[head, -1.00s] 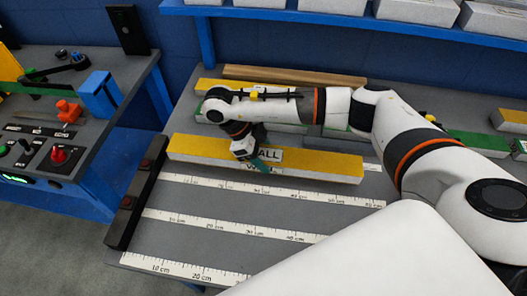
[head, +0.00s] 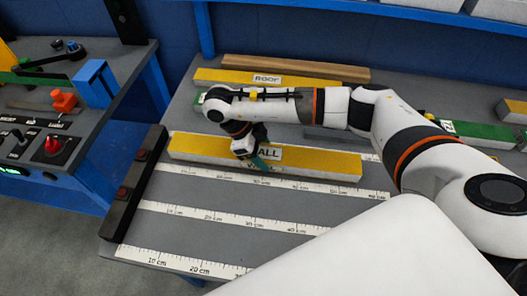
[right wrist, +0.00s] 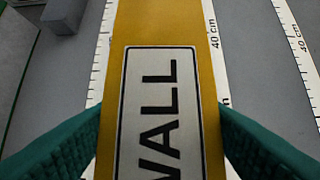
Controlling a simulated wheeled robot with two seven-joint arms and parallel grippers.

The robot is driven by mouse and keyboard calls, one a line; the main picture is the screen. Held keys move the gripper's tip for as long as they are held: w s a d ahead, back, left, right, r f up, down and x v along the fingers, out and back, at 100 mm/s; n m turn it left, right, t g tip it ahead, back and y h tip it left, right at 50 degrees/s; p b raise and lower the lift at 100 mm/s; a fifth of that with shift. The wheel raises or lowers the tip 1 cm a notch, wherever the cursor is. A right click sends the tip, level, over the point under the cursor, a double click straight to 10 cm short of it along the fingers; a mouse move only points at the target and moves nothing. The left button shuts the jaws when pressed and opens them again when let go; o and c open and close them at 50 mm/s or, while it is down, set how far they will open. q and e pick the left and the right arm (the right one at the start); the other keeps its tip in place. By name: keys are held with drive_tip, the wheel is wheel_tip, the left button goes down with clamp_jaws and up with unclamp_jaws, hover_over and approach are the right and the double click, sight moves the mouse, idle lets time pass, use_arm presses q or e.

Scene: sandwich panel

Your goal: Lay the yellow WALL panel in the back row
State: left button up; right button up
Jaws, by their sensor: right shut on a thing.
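The yellow WALL panel (head: 205,145) is a long bar with a yellow top, pale side and white WALL label. I cannot tell whether the panel touches the table. My left gripper is not in view.
A yellow panel labelled like ROOF (head: 225,77) and a wooden bar (head: 300,69) lie behind my arm. A green panel (head: 475,134) is at right. A black stop bar (head: 137,180) edges the table's left side. The table (head: 210,232) is clear between the front rulers.

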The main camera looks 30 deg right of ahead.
drive_tip(key=shift+f, duration=0.3)
drive_tip(key=o, duration=1.2)
drive_tip(key=v, duration=1.2)
